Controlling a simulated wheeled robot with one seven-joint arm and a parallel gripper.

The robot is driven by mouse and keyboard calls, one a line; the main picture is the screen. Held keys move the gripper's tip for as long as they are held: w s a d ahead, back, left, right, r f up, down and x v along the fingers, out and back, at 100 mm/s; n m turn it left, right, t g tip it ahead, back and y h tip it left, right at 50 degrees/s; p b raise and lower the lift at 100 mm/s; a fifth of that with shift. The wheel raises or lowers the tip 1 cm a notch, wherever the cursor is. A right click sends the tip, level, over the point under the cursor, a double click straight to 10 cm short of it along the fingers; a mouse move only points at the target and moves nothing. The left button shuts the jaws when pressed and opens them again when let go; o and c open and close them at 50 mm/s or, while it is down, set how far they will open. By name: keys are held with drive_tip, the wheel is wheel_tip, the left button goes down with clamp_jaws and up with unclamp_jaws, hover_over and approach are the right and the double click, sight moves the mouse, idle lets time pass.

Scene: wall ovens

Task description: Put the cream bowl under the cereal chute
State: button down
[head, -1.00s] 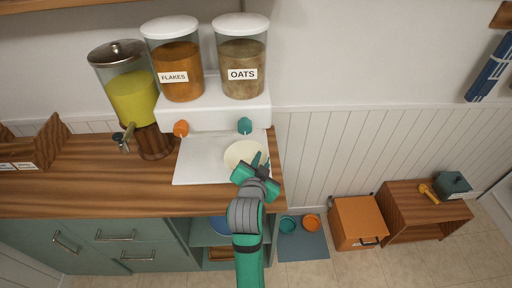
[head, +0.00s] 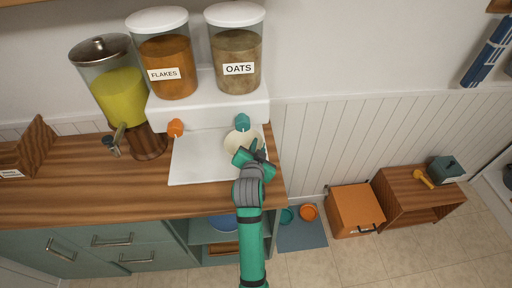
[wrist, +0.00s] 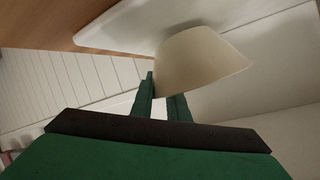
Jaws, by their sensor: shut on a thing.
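The cream bowl (head: 232,141) is on or just above the right part of the white dispenser tray, under the teal spout (head: 242,122) of the oats chute. My gripper (head: 252,152) is shut on the bowl's near right rim. In the wrist view the bowl (wrist: 200,62) is between the green fingers (wrist: 162,95), close to the white tray (wrist: 125,28). Whether its base touches the tray is not clear. The oats canister (head: 235,55) and the flakes canister (head: 166,65) stand above the white dispenser (head: 200,112). The flakes side has an orange spout (head: 176,128).
A juice dispenser (head: 122,95) stands left of the tray (head: 195,165) on the wooden counter (head: 80,185). A wooden box (head: 30,148) is at the far left. The counter ends just right of the tray. An orange box (head: 354,210) and a low wooden shelf (head: 418,200) stand on the floor.

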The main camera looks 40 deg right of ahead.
drive_tip(key=shift+w+f, duration=0.1)
drive_tip(key=shift+f, duration=0.3)
drive_tip(key=shift+w+f, duration=0.1)
drive_tip(key=shift+w, duration=0.05)
drive_tip(key=c, duration=1.7)
unclamp_jaws()
drive_tip(key=shift+w, duration=0.1)
drive_tip(key=v, duration=1.2)
